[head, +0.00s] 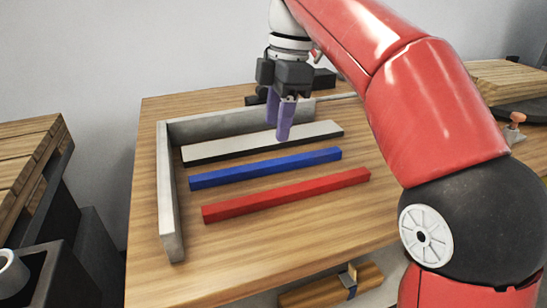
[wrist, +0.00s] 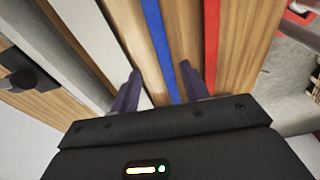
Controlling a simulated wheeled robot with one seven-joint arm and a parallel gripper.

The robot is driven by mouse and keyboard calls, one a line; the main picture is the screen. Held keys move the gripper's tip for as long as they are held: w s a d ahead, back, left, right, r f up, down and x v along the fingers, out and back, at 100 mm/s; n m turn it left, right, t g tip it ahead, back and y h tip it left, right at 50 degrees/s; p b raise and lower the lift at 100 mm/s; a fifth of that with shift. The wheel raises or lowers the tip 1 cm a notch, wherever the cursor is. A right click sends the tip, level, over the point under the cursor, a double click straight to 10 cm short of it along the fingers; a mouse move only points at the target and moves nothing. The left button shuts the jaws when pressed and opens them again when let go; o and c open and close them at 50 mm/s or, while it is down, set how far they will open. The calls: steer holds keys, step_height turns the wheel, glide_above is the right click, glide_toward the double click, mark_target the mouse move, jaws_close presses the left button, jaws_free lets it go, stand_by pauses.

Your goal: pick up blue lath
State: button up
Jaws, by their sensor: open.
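The blue lath (head: 265,168) lies on the wooden table in the head view, between a white lath (head: 262,143) with a dark side and a red lath (head: 286,196). In the wrist view the blue lath (wrist: 159,42) runs between my two fingers and passes out of sight behind the gripper body. My gripper (head: 284,136) is open, its purple fingers pointing down over the white lath and blue lath area. In the wrist view my gripper (wrist: 165,84) has one finger near the white lath and the other near the red lath (wrist: 211,45). Nothing is held.
A grey L-shaped fence (head: 168,205) borders the laths at the left and back. Bare table lies in front of the red lath. A stack of wooden boards (head: 25,165) stands at the left, and a wooden block (head: 330,288) sits below the front edge.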

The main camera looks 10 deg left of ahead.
mark_target(270, 163)
steer(key=shift+w+a+f, duration=0.1)
steer(key=shift+a+f, duration=0.15)
steer(key=shift+f, duration=0.1)
steer(key=f, duration=0.2)
steer(key=s+f+b, duration=0.1)
steer(key=f, duration=0.1)
steer(key=f+b, duration=0.1)
steer(key=f, duration=0.2)
steer(key=shift+s+a, duration=0.15)
steer(key=shift+a, duration=0.15)
steer(key=shift+r, duration=0.1)
jaws_close()
